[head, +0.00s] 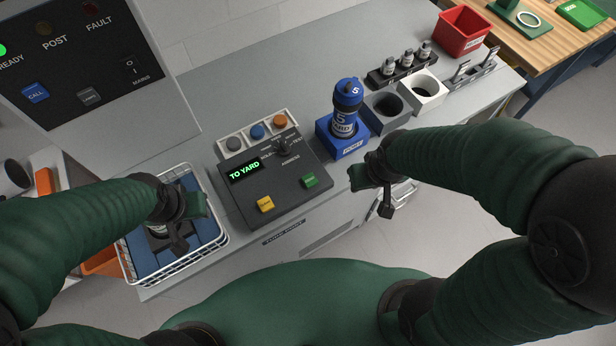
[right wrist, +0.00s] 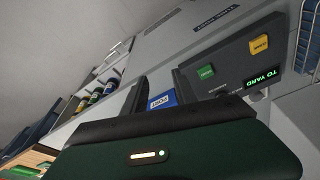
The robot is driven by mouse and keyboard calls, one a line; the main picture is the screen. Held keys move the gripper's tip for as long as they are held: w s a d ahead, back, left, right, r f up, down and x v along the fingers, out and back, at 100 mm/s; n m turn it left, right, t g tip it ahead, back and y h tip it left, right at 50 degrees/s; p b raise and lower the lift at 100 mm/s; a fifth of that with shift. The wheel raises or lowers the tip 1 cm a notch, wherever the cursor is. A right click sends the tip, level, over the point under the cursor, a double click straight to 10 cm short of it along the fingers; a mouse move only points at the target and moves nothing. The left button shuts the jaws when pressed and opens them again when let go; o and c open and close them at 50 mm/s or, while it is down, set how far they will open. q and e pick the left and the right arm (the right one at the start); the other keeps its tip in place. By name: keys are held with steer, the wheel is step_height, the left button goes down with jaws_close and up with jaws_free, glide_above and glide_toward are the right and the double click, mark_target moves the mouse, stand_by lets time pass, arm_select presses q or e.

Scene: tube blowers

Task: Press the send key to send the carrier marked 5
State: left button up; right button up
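The right wrist view also shows the green key (right wrist: 206,72) and yellow key (right wrist: 260,47). My right gripper (head: 374,187) hovers right of the green key, apart from it, with its fingers parted and empty. My left gripper (head: 182,220) is above the wire basket; its finger gap is unclear.
The white wire basket (head: 222,245) with blue padding stands left of the box. Grey (head: 385,112) and white (head: 427,92) sockets, a rack of small carriers (head: 402,68) and a red bin (head: 463,32) lie to the right. A status panel (head: 85,60) rises at left.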

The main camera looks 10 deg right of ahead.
steer(key=shift+c, duration=0.3)
jaws_close()
stand_by(1.6)
